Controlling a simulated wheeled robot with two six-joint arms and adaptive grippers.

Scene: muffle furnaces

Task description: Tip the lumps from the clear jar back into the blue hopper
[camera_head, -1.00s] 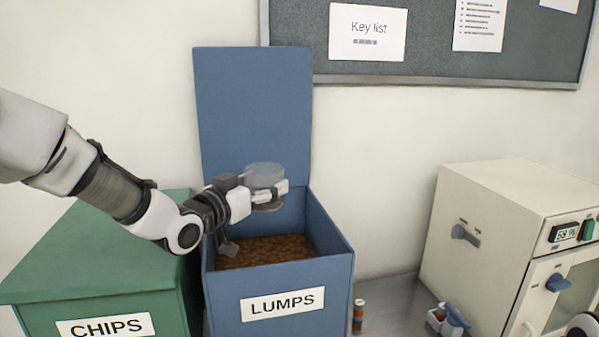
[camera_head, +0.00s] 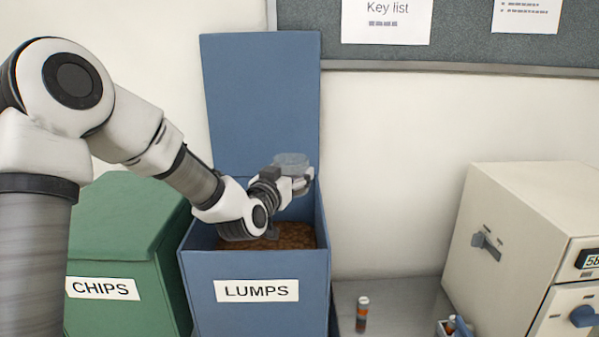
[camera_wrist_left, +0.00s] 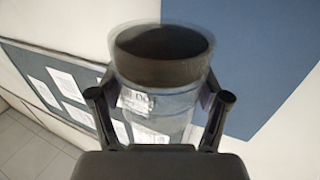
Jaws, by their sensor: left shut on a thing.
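The blue hopper (camera_head: 255,318), labelled LUMPS, stands with its lid up and brown lumps (camera_head: 293,236) inside. My left gripper (camera_head: 298,182) is over the hopper's opening, towards its back right. It is shut on the clear jar (camera_head: 291,160), held above the lumps and apart from them. In the left wrist view the gripper's fingers (camera_wrist_left: 160,104) clasp both sides of the see-through jar (camera_wrist_left: 160,98). A dark brown mass or disc fills one end of it; I cannot tell which. No lumps are seen falling. My right gripper is out of view.
A green CHIPS bin (camera_head: 125,240), lid shut, stands left of the hopper. A small orange-banded vial (camera_head: 362,314) is on the grey bench (camera_head: 395,300) to the right. A cream furnace (camera_head: 520,250) stands further right. The hopper's raised lid (camera_head: 262,110) is behind the jar.

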